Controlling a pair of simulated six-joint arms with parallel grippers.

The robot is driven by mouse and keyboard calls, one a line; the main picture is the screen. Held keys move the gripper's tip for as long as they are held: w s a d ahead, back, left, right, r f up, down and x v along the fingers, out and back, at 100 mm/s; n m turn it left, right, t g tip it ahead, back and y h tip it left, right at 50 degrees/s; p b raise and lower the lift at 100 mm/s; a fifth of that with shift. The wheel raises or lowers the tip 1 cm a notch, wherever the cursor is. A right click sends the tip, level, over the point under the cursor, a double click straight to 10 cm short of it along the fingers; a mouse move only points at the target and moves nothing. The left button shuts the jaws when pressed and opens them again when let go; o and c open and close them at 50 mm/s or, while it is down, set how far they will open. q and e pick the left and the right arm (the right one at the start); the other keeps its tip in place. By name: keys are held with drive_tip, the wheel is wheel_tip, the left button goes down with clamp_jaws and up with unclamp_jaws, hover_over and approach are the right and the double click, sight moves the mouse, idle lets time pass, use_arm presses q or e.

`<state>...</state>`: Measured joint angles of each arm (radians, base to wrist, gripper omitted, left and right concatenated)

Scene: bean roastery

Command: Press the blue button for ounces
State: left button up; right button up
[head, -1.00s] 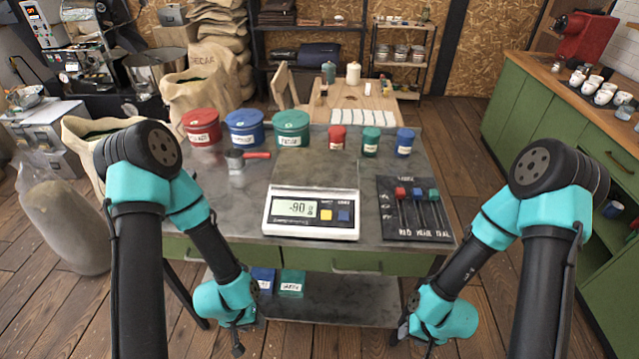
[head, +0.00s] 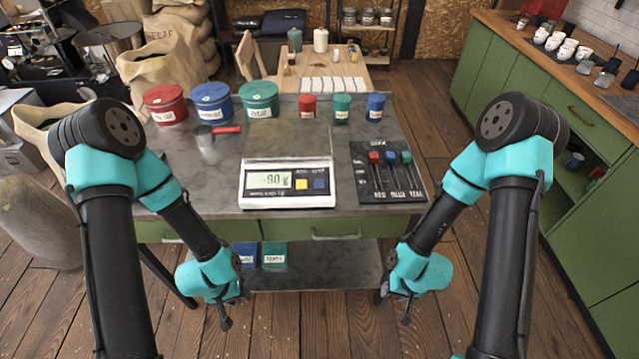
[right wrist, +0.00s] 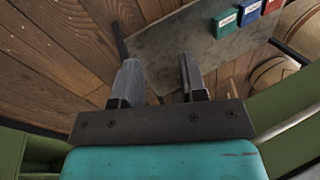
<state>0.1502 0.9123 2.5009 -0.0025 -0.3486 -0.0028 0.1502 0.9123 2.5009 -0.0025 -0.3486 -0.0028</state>
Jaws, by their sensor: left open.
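A white scale (head: 288,201) sits near the front edge of the grey worktable. Its display (head: 268,180) seems to read -90 with a small unit mark. My left gripper (head: 235,307) hangs low in front of the table, below and left of the scale, small in view. My right gripper (head: 394,305) hangs low to the right; in the right wrist view (right wrist: 159,78) its fingers are apart with nothing between them. Neither gripper touches the scale.
Large red (head: 166,104), blue (head: 211,102) and green (head: 259,99) canisters and smaller ones stand behind the scale. A black mat (head: 386,193) with colour-topped tools lies to its right. A red-handled scoop (head: 205,137) lies left. The table's front edge separates both grippers from the scale.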

clamp_jaws()
idle(1.5)
